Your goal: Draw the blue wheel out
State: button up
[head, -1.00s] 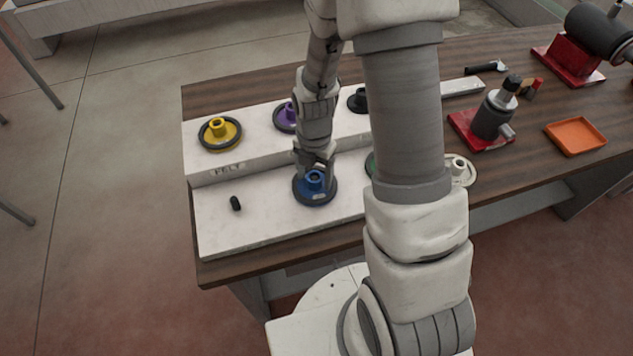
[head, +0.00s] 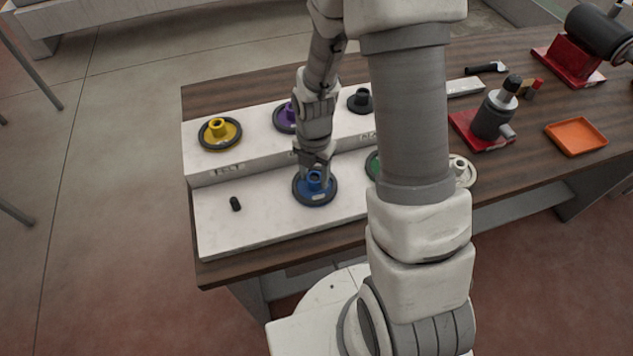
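The blue wheel (head: 318,196) has a dark rim and a raised blue hub. It lies flat on the lower step of the white stepped rack (head: 265,222). My gripper (head: 315,172) points down at the blue wheel's hub from its far side. The fingertips are at or just around the hub. The fingers are small in the view and partly merge with the hub, so I cannot tell if they are closed on it.
A black peg (head: 235,204) stands left of the blue wheel. A green wheel (head: 372,166), partly behind my arm, and a cream wheel (head: 461,171) are to the right. Yellow (head: 219,133), purple (head: 284,118) and black (head: 360,101) wheels sit on the upper step. An orange tray (head: 576,136) lies further right.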

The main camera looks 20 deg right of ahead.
grip_shut()
jog(key=shift+r+p, duration=0.6)
jog(key=shift+r, duration=0.2)
dwell(0.5)
jog(key=shift+r+p, duration=2.25)
jog(key=shift+r, duration=0.5)
jog(key=shift+r+p, duration=1.55)
jog(key=shift+r, duration=0.45)
